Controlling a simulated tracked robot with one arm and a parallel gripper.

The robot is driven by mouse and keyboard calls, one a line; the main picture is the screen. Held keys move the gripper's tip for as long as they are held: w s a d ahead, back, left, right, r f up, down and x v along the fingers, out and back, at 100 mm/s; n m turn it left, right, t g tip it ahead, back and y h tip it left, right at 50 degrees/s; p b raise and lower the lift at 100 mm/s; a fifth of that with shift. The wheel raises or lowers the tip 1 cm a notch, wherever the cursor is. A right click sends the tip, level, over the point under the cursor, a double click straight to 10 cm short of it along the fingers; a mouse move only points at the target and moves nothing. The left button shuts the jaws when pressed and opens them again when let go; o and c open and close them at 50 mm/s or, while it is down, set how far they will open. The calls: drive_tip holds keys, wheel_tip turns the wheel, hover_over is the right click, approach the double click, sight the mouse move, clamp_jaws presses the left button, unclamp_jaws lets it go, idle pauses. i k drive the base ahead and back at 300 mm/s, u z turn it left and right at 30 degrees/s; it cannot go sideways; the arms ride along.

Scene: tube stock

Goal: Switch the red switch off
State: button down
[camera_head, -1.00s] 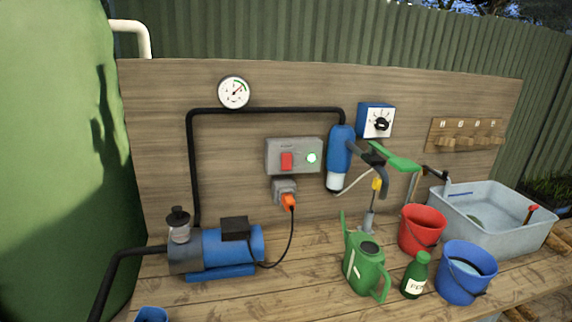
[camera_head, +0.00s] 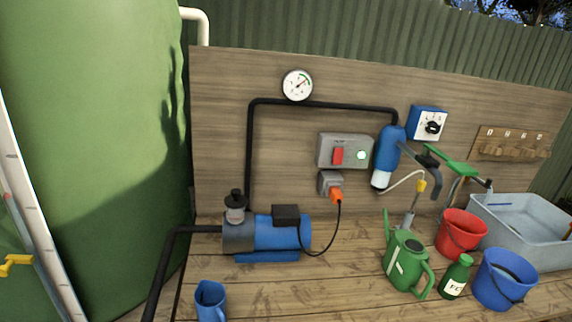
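The red switch (camera_head: 338,155) is a small upright red rocker on the left part of a grey box (camera_head: 327,142) fixed to the wooden back board. A pale green lamp (camera_head: 361,155) sits to its right on the same box and looks lit. The switch is small in the picture, and I cannot tell which way its rocker is tipped. Nothing covers it. My gripper is not in view, so I cannot see its distance from the switch.
Below the box are a grey socket (camera_head: 330,180) with an orange plug (camera_head: 337,195) and a blue pump (camera_head: 280,231). A blue filter (camera_head: 390,148) is right of the box. A green watering can (camera_head: 406,262) and buckets stand at right. The bench's front middle is clear.

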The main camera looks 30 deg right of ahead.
sight(338, 153)
drive_tip(key=u, duration=1.9)
drive_tip(key=k, duration=0.85)
drive_tip(key=z, duration=2.5)
drive_tip(key=i, duration=1)
